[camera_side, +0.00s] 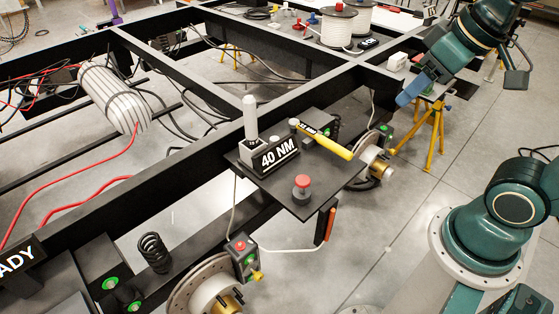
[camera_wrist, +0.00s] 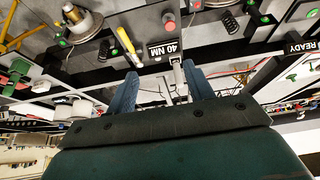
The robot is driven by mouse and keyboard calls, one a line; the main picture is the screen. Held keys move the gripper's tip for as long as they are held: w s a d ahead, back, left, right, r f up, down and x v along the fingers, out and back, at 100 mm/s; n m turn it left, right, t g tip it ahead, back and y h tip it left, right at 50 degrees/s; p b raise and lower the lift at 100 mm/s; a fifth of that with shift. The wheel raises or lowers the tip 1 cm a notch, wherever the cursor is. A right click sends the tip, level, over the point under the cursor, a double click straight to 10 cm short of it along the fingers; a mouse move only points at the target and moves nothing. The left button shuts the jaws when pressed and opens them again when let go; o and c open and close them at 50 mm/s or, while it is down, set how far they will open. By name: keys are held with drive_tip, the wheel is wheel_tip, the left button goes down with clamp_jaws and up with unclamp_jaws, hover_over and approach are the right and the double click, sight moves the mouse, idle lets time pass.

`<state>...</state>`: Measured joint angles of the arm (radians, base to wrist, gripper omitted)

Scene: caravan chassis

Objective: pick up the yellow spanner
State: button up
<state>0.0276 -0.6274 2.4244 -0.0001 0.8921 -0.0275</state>
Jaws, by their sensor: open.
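The yellow spanner (camera_side: 330,144) lies on a small black shelf (camera_side: 308,205) fixed to the chassis. Its dark head end with lettering rests near the black 40 NM sign (camera_side: 277,155). In the wrist view the spanner (camera_wrist: 127,44) shows above and left of my fingers. My gripper (camera_side: 408,96) is at the upper right in the side view, above and apart from the spanner. In the wrist view my gripper (camera_wrist: 160,84) has two blue fingers spread wide, with nothing held between them.
A red button (camera_side: 302,186) stands at the shelf's front, and a pale post in a grey block (camera_side: 250,122) stands behind the sign. Black chassis beams (camera_side: 180,170) surround the shelf. A yellow trestle (camera_side: 433,135) stands below my arm. White cable spools (camera_side: 337,28) sit behind.

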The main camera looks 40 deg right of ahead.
drive_tip(key=w+d+g, duration=0.1)
drive_tip(key=w+d, duration=0.2)
drive_tip(key=w, duration=0.7)
drive_tip(key=g, duration=0.4)
hover_over(325, 138)
wheel_tip(325, 138, down, 26)
drive_tip(key=shift+s+f, duration=0.1)
drive_tip(key=shift+f, duration=0.1)
drive_tip(key=shift+f, duration=4.15)
